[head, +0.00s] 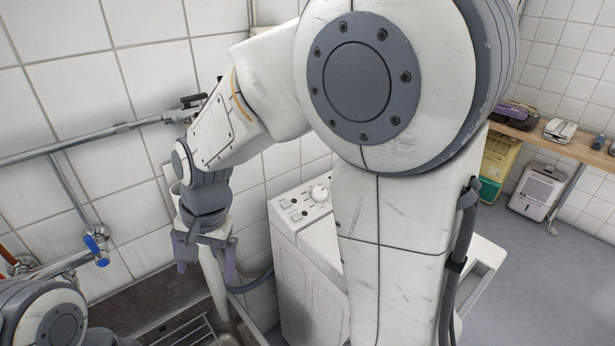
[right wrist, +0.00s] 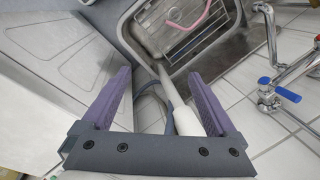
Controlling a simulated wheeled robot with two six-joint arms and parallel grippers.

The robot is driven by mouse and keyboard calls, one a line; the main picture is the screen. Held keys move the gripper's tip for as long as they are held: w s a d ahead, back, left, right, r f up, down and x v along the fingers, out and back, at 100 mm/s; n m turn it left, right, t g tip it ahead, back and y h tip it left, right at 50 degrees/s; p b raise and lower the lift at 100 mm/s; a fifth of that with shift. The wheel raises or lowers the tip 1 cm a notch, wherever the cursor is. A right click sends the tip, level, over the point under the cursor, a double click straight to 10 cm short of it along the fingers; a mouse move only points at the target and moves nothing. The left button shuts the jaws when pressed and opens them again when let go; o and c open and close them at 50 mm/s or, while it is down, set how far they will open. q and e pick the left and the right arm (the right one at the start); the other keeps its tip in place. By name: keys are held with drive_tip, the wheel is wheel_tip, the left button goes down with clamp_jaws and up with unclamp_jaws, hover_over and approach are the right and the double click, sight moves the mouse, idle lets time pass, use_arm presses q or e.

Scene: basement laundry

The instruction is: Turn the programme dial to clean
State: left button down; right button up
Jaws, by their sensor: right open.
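The programme dial (head: 320,193) is a round white knob on the control panel of the white washing machine (head: 298,275). Small dark buttons or marks show on the panel beside it. My right arm hides the machine's right part. The dial's marking is too small to read. My right gripper (head: 207,268) hangs to the left of the machine, over the sink area, pointing down and apart from the dial. In the right wrist view my right gripper (right wrist: 158,80) has its purple fingers apart with nothing held. My left arm shows at the lower left, with its gripper out of view.
A metal sink (right wrist: 133,38) with a wire rack (right wrist: 185,45) lies below my right gripper. A white pipe (head: 213,283) stands close by it. A tap with a blue handle (head: 97,245) is on the tiled wall. A dehumidifier (head: 538,191) stands under a wooden shelf (head: 560,142) at right.

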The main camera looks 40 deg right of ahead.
drive_tip(key=w+d+m+t+p, duration=0.1)
drive_tip(key=w+d+m+p, duration=0.1)
drive_tip(key=w+d+m, duration=1)
drive_tip(key=m+t+h+p, duration=0.2)
drive_tip(key=m, duration=1.5)
approach(320, 191)
drive_tip(key=p+x, duration=0.1)
drive_tip(key=x, duration=0.6)
drive_tip(key=shift+w+f, duration=0.1)
drive_tip(key=shift+f, duration=0.15)
drive_tip(key=shift+w+f, duration=0.2)
drive_tip(key=shift+f, duration=0.35)
drive_tip(key=c, duration=1.4)
